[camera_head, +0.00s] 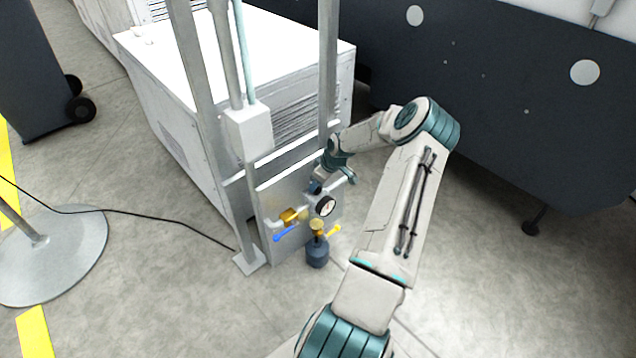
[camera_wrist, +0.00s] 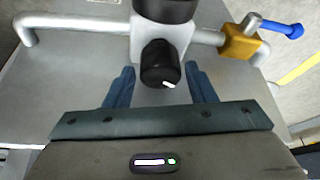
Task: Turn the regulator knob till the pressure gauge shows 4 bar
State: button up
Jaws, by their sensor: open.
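The regulator knob (camera_wrist: 160,62) is black with a white mark on its lower edge and sits on a pale regulator body (camera_wrist: 178,32) in the wrist view. My gripper (camera_wrist: 159,70) is open, with one finger on each side of the knob and a visible gap to both. I cannot tell how deep the knob lies between the fingers. In the head view my gripper (camera_head: 318,184) is at the panel, just above the pressure gauge (camera_head: 326,206), and largely hides the knob. The gauge has a white face and dark rim; its needle is too small to read.
A brass valve (camera_head: 290,216) with a blue handle (camera_head: 286,233) is left of the gauge. A brass valve with a yellow handle (camera_head: 333,231) and a dark bowl (camera_head: 317,253) sit below it. Grey posts (camera_head: 327,70) and a white cabinet (camera_head: 250,45) stand close by.

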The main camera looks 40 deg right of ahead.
jog(key=p+v, duration=0.2)
jog(key=v, duration=1)
jog(key=shift+s+d+r, duration=0.1)
jog(key=shift+r, duration=0.05)
jog(key=s+a+r+g+h+p, duration=0.3)
jog(key=a+r+p, duration=0.5)
jog(key=a+r, duration=1.4)
jog(key=s+a+r+m+p, duration=0.2)
jog(key=s+a+r+p, duration=0.2)
jog(key=s+a+r, duration=0.3)
jog(key=s+a+r+m+t+y+p, duration=0.1)
jog(key=s+a+r+m+p, duration=0.1)
jog(key=s+a+r+p, duration=0.2)
jog(key=s+a+r, duration=0.3)
jog(key=s+r, duration=0.4)
jog(key=s, duration=0.1)
jog(key=shift+a+t+y, duration=0.15)
jog(key=shift+t+y, duration=0.15)
